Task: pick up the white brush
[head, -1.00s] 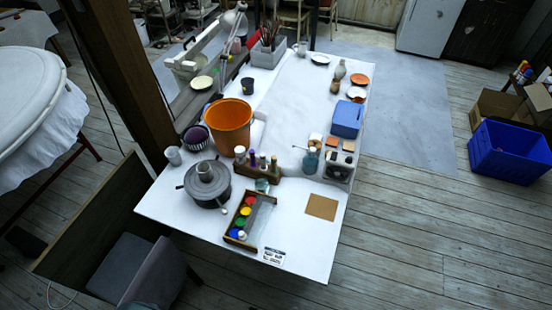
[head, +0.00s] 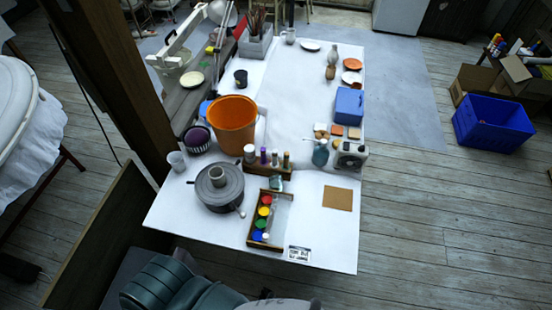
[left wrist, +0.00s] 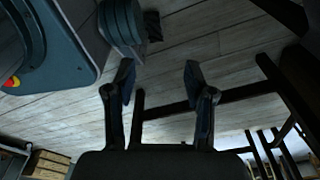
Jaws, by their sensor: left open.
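I cannot clearly single out the white brush. A thin, pale, brush-like shape (head: 273,217) lies along the paint box (head: 281,222), but it is too small to be sure of. Several brushes stand in a grey holder (head: 255,45) at the back of the white table (head: 322,240). My left gripper (left wrist: 158,80) is open and empty in the left wrist view, with wooden floor behind its fingers and no brush near it. Neither gripper shows in the head view.
A brown square (head: 337,198) lies at the front right. A dark pillar (head: 120,80) rises at the left. The table's middle is mostly clear.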

